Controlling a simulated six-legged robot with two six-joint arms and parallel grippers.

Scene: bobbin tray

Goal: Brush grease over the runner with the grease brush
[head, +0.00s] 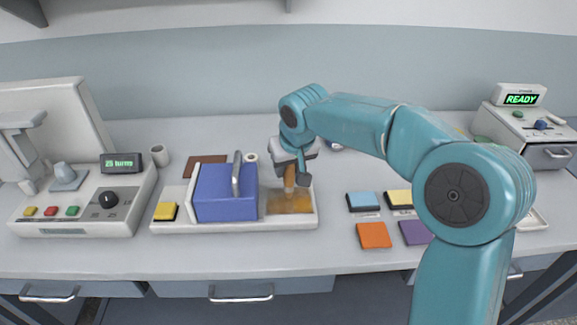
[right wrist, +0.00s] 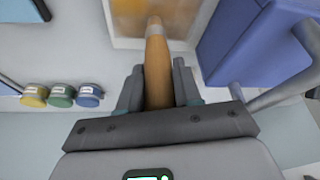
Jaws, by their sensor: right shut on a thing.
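The grease brush (head: 289,184) has a wooden handle and points down from my right gripper (head: 292,162), which is shut on it. In the right wrist view the brush handle (right wrist: 157,75) stands between the two fingers, with its pale ferrule at the top. Below the brush is an amber, smeared-looking patch (head: 290,204) at the right end of a long white tray (head: 240,226); it may be the runner's surface. The bristles are not clear, so I cannot tell whether they touch it. A blue block (head: 222,205) with a grey handle stands beside it. My left gripper is not in view.
A yellow block (head: 164,211) sits at the tray's left end. A control machine (head: 85,212) stands left, a READY machine (head: 525,128) right. Coloured squares, including an orange one (head: 374,235), lie right of the tray. Small lidded jars (right wrist: 61,96) show in the right wrist view.

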